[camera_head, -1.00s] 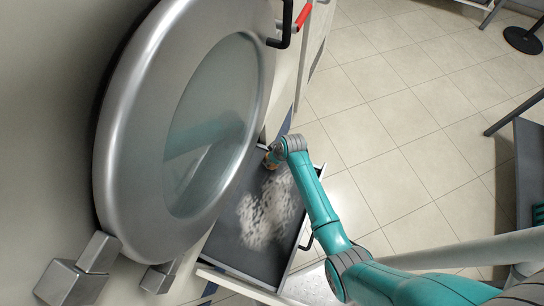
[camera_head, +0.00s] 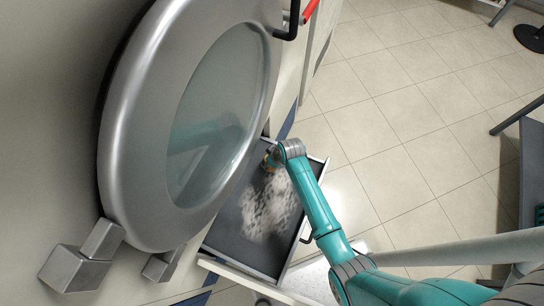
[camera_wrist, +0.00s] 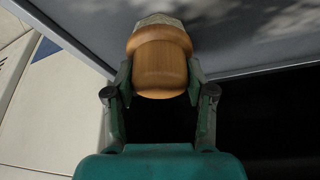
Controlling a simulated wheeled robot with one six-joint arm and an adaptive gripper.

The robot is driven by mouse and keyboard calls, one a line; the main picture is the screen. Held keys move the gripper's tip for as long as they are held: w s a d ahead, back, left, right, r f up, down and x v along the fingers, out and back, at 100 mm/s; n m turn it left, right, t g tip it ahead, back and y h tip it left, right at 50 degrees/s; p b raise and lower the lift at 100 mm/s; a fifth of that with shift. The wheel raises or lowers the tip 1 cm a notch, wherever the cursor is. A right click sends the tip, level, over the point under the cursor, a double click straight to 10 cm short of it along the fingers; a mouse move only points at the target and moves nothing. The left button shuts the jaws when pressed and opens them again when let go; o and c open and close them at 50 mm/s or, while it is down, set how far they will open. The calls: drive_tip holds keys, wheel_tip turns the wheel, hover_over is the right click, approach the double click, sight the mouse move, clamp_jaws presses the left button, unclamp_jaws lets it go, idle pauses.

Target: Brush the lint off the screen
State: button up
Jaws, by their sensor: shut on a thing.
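The screen (camera_head: 238,240) is a dark grey flat panel in a pulled-out drawer frame below the round door. A patch of pale, mottled lint (camera_head: 268,208) covers its middle and right part. My gripper (camera_wrist: 160,85) is shut on the brush (camera_wrist: 160,62), gripping its rounded wooden handle. The brush's pale lower end points at the grey screen surface in the wrist view. Whether it touches the screen cannot be told. In the head view my gripper (camera_head: 272,158) is at the far end of the screen, and my wrist hides most of the brush.
A large round steel door with a glass window (camera_head: 215,115) stands close on the left, beside the screen. The drawer has a raised rim and a black handle (camera_head: 307,238) on its right side. Open tiled floor (camera_head: 400,130) lies to the right.

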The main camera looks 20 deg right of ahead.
sight(268, 169)
drive_tip(key=shift+s+a+f, duration=0.1)
drive_tip(key=shift+s+a, duration=0.95)
drive_tip(key=shift+s, duration=0.05)
drive_tip(key=shift+s+a, duration=1.2)
drive_tip(key=shift+s+a+f, duration=0.1)
drive_tip(key=shift+s+a, duration=1.85)
drive_tip(key=shift+s, duration=0.1)
drive_tip(key=shift+s+a+r, duration=0.15)
drive_tip(key=shift+s+a, duration=0.75)
drive_tip(key=shift+a, duration=0.05)
drive_tip(key=shift+s+a+r, duration=0.1)
drive_tip(key=shift+s+a, duration=0.8)
drive_tip(key=shift+s+a+f, duration=0.15)
drive_tip(key=shift+s+a, duration=1.15)
drive_tip(key=shift+a, duration=0.05)
drive_tip(key=shift+s+a, duration=1.2)
drive_tip(key=shift+a, duration=0.05)
drive_tip(key=shift+s+a+f, duration=0.1)
drive_tip(key=shift+s+a, duration=1.15)
drive_tip(key=shift+s, duration=0.1)
drive_tip(key=shift+s+d, duration=1)
drive_tip(key=shift+d, duration=0.05)
drive_tip(key=shift+w+d+r, duration=0.15)
drive_tip(key=shift+w+d, duration=0.5)
drive_tip(key=shift+w, duration=0.05)
drive_tip(key=shift+w+d+r, duration=0.1)
drive_tip(key=shift+w+d, duration=0.5)
drive_tip(key=shift+w, duration=0.1)
